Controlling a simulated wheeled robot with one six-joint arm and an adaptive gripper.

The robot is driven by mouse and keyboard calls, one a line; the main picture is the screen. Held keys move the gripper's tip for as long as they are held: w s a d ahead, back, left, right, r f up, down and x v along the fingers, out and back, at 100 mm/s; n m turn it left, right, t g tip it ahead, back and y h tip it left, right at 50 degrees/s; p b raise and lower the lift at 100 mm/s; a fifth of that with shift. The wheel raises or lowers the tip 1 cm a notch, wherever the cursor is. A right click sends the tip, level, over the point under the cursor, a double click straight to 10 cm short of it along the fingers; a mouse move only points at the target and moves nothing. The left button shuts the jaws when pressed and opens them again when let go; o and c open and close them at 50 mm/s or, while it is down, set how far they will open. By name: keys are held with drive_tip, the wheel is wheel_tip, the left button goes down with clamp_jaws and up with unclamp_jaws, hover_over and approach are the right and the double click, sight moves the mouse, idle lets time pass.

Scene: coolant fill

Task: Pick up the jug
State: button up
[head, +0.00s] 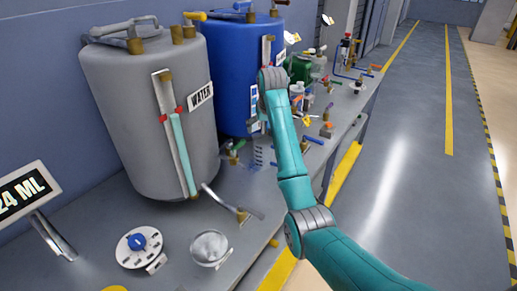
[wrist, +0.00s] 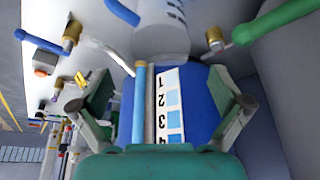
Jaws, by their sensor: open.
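A clear jug with dark markings (head: 262,153) stands on the bench below the blue tank, beside my arm in the head view. What looks like the same jug, pale and translucent (wrist: 162,32), shows at the top middle of the wrist view, which is upside down. My gripper (wrist: 166,92) is open and empty, its two fingers spread wide. The jug lies beyond the fingertips, roughly centred between them, and is not held. In the head view my arm hides most of my gripper. The blue tank (head: 228,75) fills the space behind the fingers in the wrist view.
A grey WATER tank (head: 150,115) stands left of the blue one. A white dial (head: 138,245), a clear dish (head: 209,248) and a display (head: 28,193) are at the front. Taps and small fittings crowd the bench (head: 180,265). The floor at right (head: 420,150) is clear.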

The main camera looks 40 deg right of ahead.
sight(263, 144)
drive_tip(key=x, duration=1)
drive_tip(key=shift+s+a+f, duration=0.15)
drive_tip(key=shift+s+f, duration=0.1)
drive_tip(key=shift+c, duration=0.3)
drive_tip(key=c, duration=1)
